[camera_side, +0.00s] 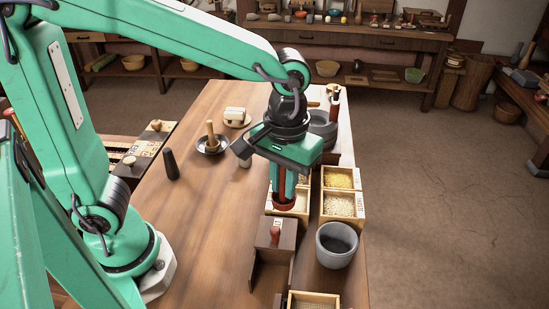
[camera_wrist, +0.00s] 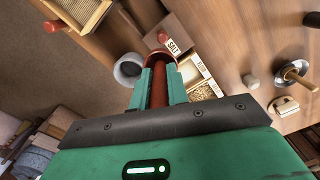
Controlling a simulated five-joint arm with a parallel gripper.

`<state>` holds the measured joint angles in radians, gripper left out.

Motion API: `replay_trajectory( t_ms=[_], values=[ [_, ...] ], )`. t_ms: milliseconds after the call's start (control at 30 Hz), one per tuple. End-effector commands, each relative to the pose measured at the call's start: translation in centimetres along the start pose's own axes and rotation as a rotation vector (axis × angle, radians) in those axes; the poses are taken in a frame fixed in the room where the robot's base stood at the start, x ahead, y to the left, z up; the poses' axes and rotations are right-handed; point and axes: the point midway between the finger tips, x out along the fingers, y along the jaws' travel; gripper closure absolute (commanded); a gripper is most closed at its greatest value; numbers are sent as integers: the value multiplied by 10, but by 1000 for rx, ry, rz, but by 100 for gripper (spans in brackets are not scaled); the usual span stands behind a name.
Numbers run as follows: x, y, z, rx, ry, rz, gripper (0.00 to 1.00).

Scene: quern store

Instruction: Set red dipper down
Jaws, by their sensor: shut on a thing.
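The red dipper (camera_side: 284,203) hangs upright, its dark red shaft between my fingers and its round cup below them. In the side view, my gripper (camera_side: 283,178) is shut on the shaft, over the left side of the grain boxes. I cannot tell whether the cup touches anything beneath it. In the wrist view, the shaft (camera_wrist: 159,92) runs between the two green fingers, and the cup rim shows beyond the tips. The cup partly covers the pale box under it in the side view.
A grey pot (camera_side: 337,247) stands at right front. Boxes of yellow grain (camera_side: 340,179) and pale grain (camera_side: 338,206) are right of my gripper. A brown red-knobbed box (camera_side: 274,250) is just in front. A dark bowl with a pestle (camera_side: 211,146) is farther left. The table's left front is clear.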

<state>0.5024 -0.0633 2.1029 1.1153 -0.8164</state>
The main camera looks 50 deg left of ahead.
Motion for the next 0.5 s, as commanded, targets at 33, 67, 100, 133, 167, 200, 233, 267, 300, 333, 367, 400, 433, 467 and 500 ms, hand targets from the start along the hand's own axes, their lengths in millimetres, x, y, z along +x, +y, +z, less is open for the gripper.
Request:
replay_trajectory(
  t_ms=[33, 67, 100, 133, 167, 200, 233, 267, 300, 333, 367, 400, 433, 467, 500],
  values=[
    [0, 13, -3, 4, 0, -1, 100],
    [0, 20, -5, 4, -1, -1, 100],
    [-1, 29, -7, 5, 0, -1, 100],
    [-2, 36, -9, 4, 1, 0, 100],
    [-1, 43, -10, 4, 0, -1, 100],
    [-1, 53, -12, 5, 1, -1, 100],
    [-1, 60, -13, 4, 1, 0, 100],
    [-1, 68, -14, 4, 1, -1, 100],
    [0, 77, -15, 4, 1, -1, 100],
    [0, 84, -16, 4, 1, -1, 100],
    [0, 91, -16, 4, 2, 0, 100],
    [1, 100, -16, 4, 2, 0, 100],
    [2, 106, -17, 3, 2, 0, 100],
    [2, 112, -17, 3, 3, 1, 100],
    [4, 118, -17, 3, 3, 0, 100]
  ],
)
